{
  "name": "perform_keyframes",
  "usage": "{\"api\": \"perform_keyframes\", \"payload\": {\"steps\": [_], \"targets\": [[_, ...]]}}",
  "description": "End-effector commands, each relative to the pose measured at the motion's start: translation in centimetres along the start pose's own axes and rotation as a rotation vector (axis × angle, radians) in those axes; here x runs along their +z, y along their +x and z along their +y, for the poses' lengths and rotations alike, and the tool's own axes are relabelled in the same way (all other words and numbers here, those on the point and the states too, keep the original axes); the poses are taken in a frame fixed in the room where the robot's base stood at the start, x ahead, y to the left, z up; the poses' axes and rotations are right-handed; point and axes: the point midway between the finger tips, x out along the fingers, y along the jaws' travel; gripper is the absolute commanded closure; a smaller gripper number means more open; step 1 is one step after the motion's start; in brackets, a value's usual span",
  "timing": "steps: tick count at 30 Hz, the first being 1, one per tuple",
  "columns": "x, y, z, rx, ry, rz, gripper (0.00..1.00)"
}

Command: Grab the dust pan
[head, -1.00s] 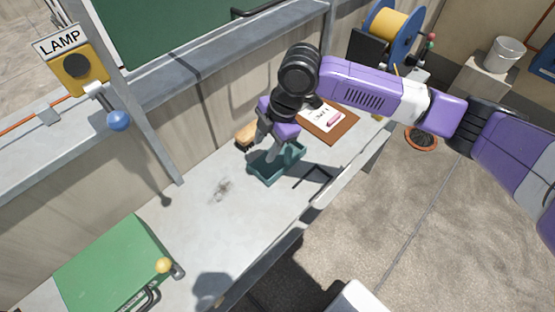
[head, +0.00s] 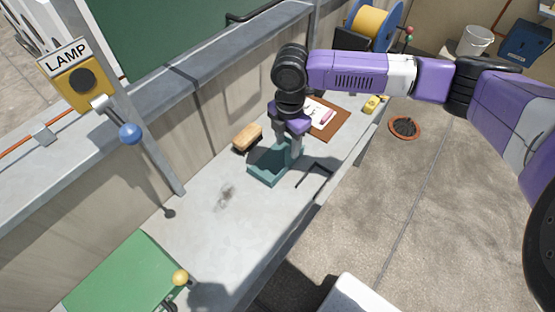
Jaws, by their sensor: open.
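The dust pan (head: 266,176) is a teal, shallow pan lying on the grey workbench (head: 222,237), near the middle of the head view. My gripper (head: 292,160) points down at the right side of the pan, with its fingers at or just over the pan's right wall. The fingers are open. The arm hides part of the pan's far right side, and I cannot tell whether the fingers touch it.
A wooden brush (head: 247,137) lies behind the pan. A brown clipboard (head: 330,121) with paper lies to the right. A dark bracket-shaped handle (head: 316,174) is at the bench's front edge. A dust patch (head: 226,196) and a green panel (head: 125,275) are to the left.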

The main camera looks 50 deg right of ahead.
Motion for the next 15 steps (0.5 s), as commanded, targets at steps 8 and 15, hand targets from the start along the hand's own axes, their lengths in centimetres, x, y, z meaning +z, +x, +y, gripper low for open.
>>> {"api": "perform_keyframes", "payload": {"steps": [8,15], "targets": [[0.1,3.0,-0.7,-0.001,0.001,-0.001,0.55],[0.1,5.7,-0.8,0.001,0.000,-0.001,0.55]]}}
